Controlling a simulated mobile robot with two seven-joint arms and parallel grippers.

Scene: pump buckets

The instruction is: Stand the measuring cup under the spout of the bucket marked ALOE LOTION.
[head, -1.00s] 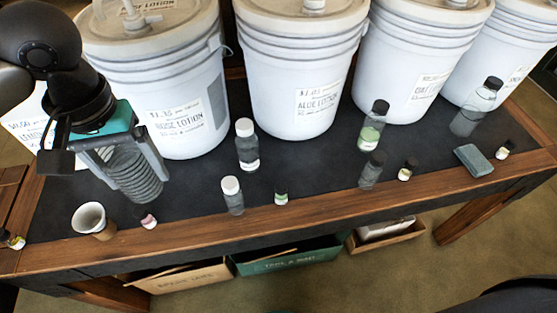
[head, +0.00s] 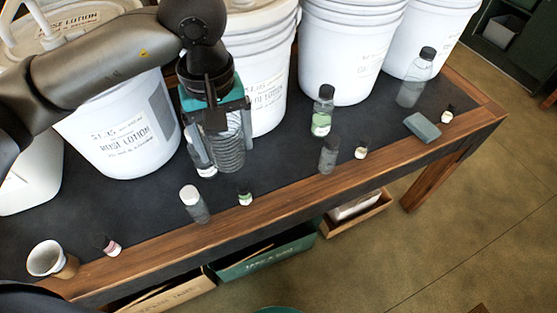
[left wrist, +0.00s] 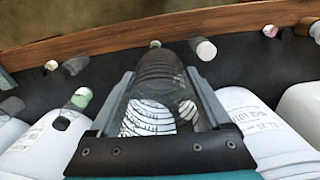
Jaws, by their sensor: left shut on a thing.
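My right gripper is not in view.
The ROSE LOTION bucket (head: 118,125) stands to the left. A white-capped bottle (head: 194,204) and a small green-labelled vial (head: 245,196) stand close in front of the cup. Another bottle is partly hidden behind the gripper. A green-filled bottle (head: 322,112) stands to the right.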

